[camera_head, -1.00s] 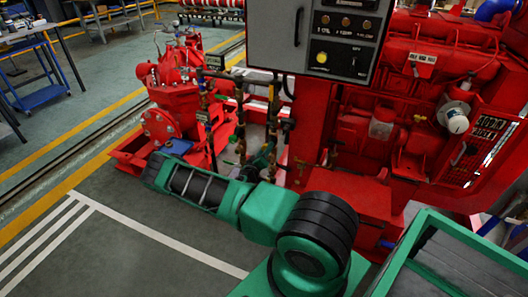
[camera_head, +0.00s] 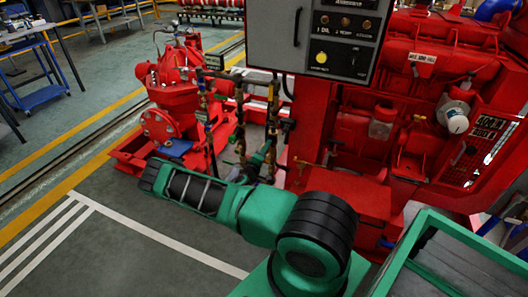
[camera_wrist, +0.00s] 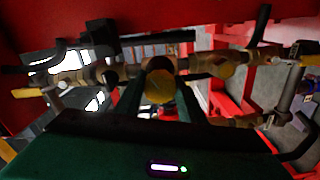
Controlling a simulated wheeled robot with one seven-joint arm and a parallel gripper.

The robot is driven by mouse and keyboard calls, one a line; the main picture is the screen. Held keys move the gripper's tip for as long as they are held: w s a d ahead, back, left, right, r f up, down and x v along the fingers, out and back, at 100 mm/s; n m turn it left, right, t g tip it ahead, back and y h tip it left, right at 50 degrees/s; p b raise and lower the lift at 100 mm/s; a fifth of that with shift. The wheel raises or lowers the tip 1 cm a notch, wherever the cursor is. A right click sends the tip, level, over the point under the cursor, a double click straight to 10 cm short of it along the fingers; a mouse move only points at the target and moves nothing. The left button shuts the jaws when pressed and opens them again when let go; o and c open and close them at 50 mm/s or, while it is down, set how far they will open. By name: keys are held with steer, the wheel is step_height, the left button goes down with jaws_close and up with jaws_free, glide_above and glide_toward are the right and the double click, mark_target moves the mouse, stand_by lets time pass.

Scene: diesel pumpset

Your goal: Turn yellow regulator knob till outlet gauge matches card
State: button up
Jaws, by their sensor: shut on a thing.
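The yellow regulator knob (camera_wrist: 159,87) sits in the middle of the wrist view, its round face toward the camera. My gripper (camera_wrist: 160,98) has its dark fingers on either side of the knob and is shut on it. The knob is on a brass pipe run (camera_wrist: 110,74) that crosses the view. In the head view my arm crosses in front of the pipework (camera_head: 240,120), and my gripper and the knob cannot be made out there. I cannot pick out the outlet gauge or read a card in either view.
A grey control panel (camera_head: 283,48) hangs above the pipework. The red engine (camera_head: 360,120) stands right of it, and a red pump (camera_head: 172,95) stands left. Other brass fittings and a yellowish part (camera_wrist: 222,66) lie close to my gripper. The floor at lower left is clear.

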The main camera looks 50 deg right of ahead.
steer(key=o, duration=1)
steer(key=shift+o, duration=0.2)
steer(key=v, duration=1)
steer(key=shift+s+a, duration=0.2)
steer(key=shift+a, duration=0.15)
steer(key=shift+f, duration=0.1)
